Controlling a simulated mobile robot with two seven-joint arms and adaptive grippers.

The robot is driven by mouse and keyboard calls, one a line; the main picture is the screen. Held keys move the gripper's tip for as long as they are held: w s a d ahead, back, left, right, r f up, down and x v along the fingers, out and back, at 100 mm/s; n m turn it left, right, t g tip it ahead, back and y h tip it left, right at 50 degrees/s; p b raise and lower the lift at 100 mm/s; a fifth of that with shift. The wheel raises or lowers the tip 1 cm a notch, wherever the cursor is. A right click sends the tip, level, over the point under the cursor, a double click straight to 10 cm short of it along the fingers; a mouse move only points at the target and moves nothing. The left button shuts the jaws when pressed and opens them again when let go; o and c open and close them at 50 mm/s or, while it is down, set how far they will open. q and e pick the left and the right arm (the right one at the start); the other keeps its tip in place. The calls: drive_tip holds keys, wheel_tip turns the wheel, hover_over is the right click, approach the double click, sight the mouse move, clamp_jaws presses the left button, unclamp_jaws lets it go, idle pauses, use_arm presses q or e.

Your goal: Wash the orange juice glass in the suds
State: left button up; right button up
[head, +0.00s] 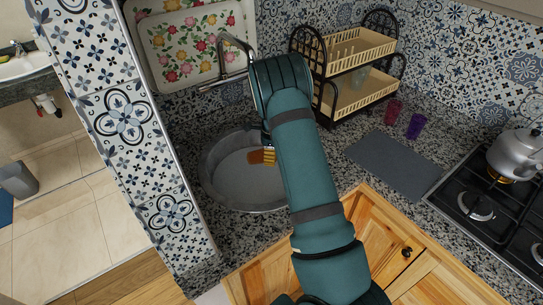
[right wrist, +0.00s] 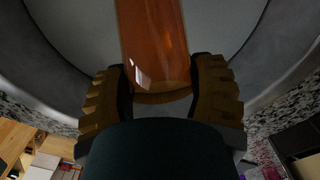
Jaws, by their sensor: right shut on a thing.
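My right arm reaches over the round sink (head: 211,174), and my right gripper (head: 262,156) is low inside its bowl. In the right wrist view my right gripper (right wrist: 160,88) is shut on the orange juice glass (right wrist: 152,40), with one ridged finger on each side of it. The glass looks translucent orange, and its far end runs out of the top of that view. A smooth grey-white surface fills the sink; I cannot tell suds from the bowl there. My left gripper is not in view.
A tap (head: 235,62) arches over the back of the sink. A two-tier dish rack (head: 352,95) stands behind, right of my arm. Red (head: 393,109) and purple (head: 416,125) glasses stand by a grey mat (head: 394,165). A kettle (head: 518,152) sits on the hob at right.

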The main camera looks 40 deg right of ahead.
wheel_tip(320, 180, up, 7)
drive_tip(key=p, duration=0.4)
drive_tip(key=shift+r+p, duration=0.15)
drive_tip(key=shift+p, duration=0.25)
idle(0.5)
drive_tip(key=shift+r+p, duration=1.05)
drive_tip(key=shift+r, duration=0.95)
